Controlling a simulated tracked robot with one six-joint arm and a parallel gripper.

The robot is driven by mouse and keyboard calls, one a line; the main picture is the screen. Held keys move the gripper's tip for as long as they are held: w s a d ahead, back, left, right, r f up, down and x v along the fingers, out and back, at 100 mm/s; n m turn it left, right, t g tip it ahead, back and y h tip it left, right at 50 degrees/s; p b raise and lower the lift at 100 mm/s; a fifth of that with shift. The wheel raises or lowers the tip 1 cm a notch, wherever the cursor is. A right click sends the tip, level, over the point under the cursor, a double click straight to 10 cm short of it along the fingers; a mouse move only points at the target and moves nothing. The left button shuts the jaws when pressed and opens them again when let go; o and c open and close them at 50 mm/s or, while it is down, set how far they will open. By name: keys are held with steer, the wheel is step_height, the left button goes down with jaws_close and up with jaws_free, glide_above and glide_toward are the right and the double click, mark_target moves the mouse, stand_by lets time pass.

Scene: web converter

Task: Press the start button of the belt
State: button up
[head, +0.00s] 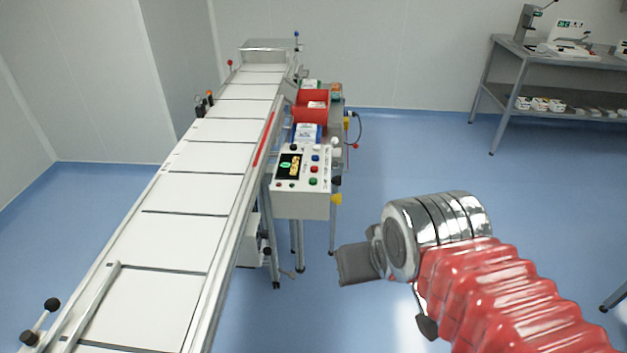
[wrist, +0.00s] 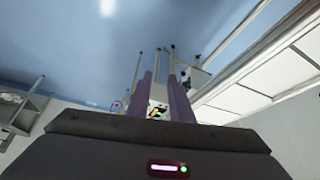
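The control panel (head: 300,204) is a pale box on the right side of the belt (head: 190,192). Its sloped top carries a dark lit display (head: 289,167) and several small coloured buttons, including a green one (head: 313,182) below a red one (head: 312,170). Button labels are too small to read. My gripper (head: 346,265) is in front and to the right of the panel, apart from it. In the wrist view, my gripper (wrist: 160,76) shows two fingers with an empty gap between them. Part of the panel (wrist: 158,109) shows in that gap, partly hidden by the gripper body.
Red bins (head: 312,98) and other machine parts stand just behind the panel. Posts with dark knobs rise along the belt. A grey bench (head: 520,48) with equipment stands at the back right. The blue floor between panel and bench is clear.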

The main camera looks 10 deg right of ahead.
jaws_close()
stand_by(0.9)
